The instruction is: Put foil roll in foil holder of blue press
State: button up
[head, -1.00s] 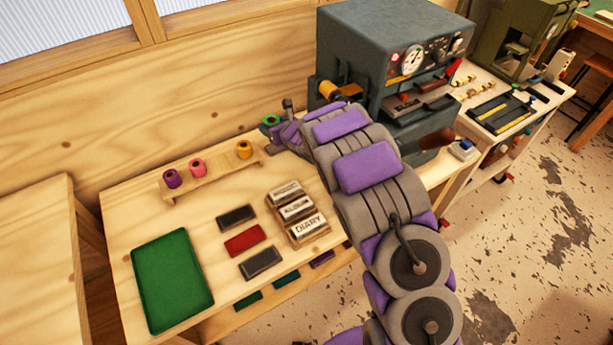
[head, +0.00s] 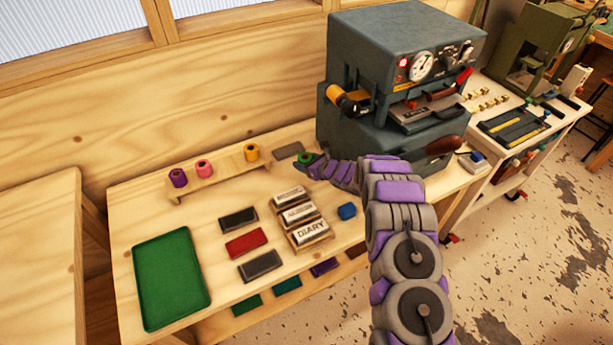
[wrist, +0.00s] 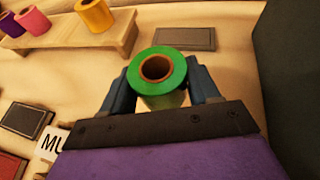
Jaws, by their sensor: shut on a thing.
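My gripper (wrist: 157,88) is shut on a green foil roll (wrist: 160,68), with a finger on each side and the roll's hollow brown core facing the wrist camera. In the head view the green roll (head: 305,158) shows small at the arm's tip, just left of the blue press (head: 400,70). The press is a dark blue-grey machine with a gauge and a red lever. A foil holder (head: 347,99) sticks out on its left side and carries an orange-yellow roll (head: 335,93). The held roll is below and left of this holder, apart from it.
A wooden rack (head: 215,181) holds purple, pink and yellow rolls. A green tray (head: 172,270), coloured blocks, a type case (head: 308,233) and a small blue block (head: 347,211) lie on the table. A dark grey plate (head: 288,150) lies behind the held roll. A green press stands far right.

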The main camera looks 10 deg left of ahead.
aim_at(306, 178)
notch_tip(306, 178, down, 6)
jog(key=shift+d+f+b, duration=0.1)
jog(key=shift+f+b, duration=0.15)
jog(key=shift+b, duration=0.35)
jog(key=shift+r, duration=0.1)
jog(key=o, duration=0.8)
jog(key=shift+o, duration=0.2)
